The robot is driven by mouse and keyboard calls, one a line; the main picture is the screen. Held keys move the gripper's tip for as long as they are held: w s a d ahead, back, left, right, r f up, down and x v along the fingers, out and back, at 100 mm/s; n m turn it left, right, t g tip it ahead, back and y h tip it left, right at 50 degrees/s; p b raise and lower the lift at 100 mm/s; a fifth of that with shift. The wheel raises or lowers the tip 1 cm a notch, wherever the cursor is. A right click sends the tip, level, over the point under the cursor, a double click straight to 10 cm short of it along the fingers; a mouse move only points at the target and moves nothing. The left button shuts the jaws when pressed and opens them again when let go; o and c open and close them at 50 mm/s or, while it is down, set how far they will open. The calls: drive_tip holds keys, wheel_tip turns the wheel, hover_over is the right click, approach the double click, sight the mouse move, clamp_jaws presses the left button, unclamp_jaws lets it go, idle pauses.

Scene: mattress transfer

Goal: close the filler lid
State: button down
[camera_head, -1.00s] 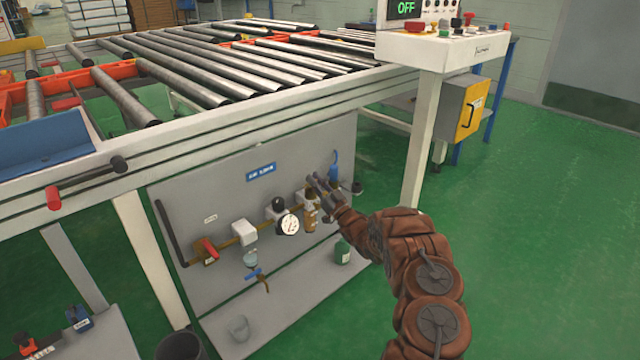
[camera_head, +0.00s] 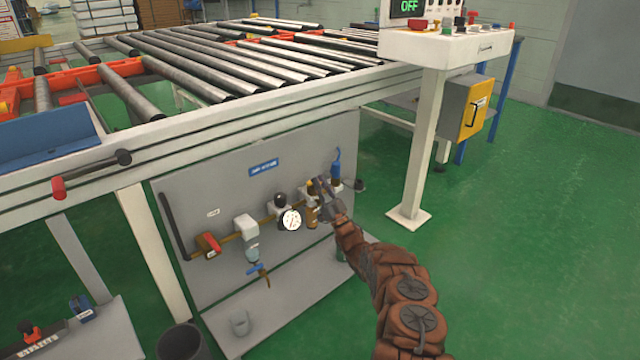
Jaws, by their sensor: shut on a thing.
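The air-service panel (camera_head: 215,290) stands under the roller table. Near its right end is a lubricator with an amber bowl (camera_head: 312,214) and a small yellowish top piece (camera_head: 311,184). My gripper (camera_head: 321,184) is at the top of this unit, just right of the yellowish piece. Its fingers are shut on a small part there, which appears to be the filler lid. The fingers hide most of that part, and I cannot tell its angle. My brown arm comes in from the lower right.
Left along the pipe are a round gauge (camera_head: 291,220), a white block (camera_head: 246,227) and a red-handled valve (camera_head: 209,243). A blue fitting (camera_head: 336,172) is close right of my gripper. Green floor (camera_head: 540,250) is clear at right.

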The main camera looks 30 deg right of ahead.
idle(0.5)
drive_tip(key=c, duration=1.1)
unclamp_jaws()
drive_tip(key=shift+f, duration=0.15)
drive_tip(key=shift+v, duration=5.85)
drive_tip(key=shift+s, duration=0.1)
